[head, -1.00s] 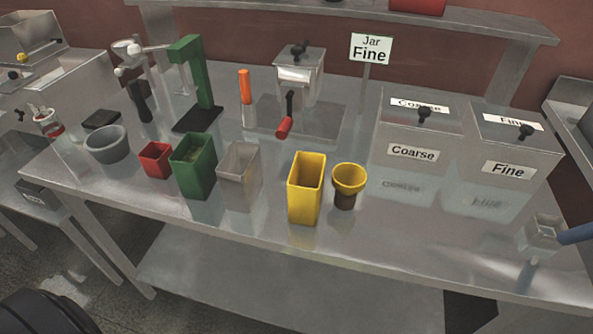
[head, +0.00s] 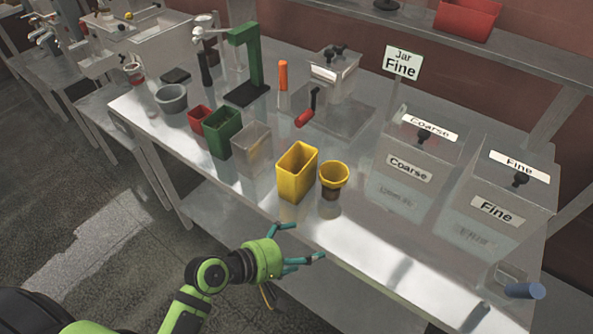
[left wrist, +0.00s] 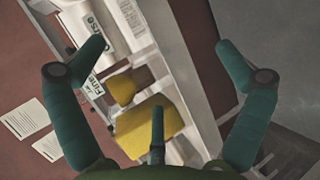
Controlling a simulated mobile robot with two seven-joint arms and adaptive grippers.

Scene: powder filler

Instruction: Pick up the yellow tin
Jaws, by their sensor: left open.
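The yellow tin (head: 297,173) is a tall, open rectangular container standing upright near the front edge of the metal table. In the left wrist view the yellow tin (left wrist: 148,128) lies ahead between my fingers, partly hidden by one of them. My left gripper (head: 303,243) is open and empty, in front of the table's front edge and apart from the tin. Its spread teal fingers also show in the left wrist view (left wrist: 155,70). My right gripper is in neither view.
A round yellow-topped cup (head: 335,176) stands close to the tin's right. A clear grey tin (head: 251,147), a green tin (head: 222,132) and a red tin (head: 199,120) stand to its left. Coarse (head: 408,168) and Fine (head: 495,209) bins are at the right. The table's front edge (head: 262,216) lies near my gripper.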

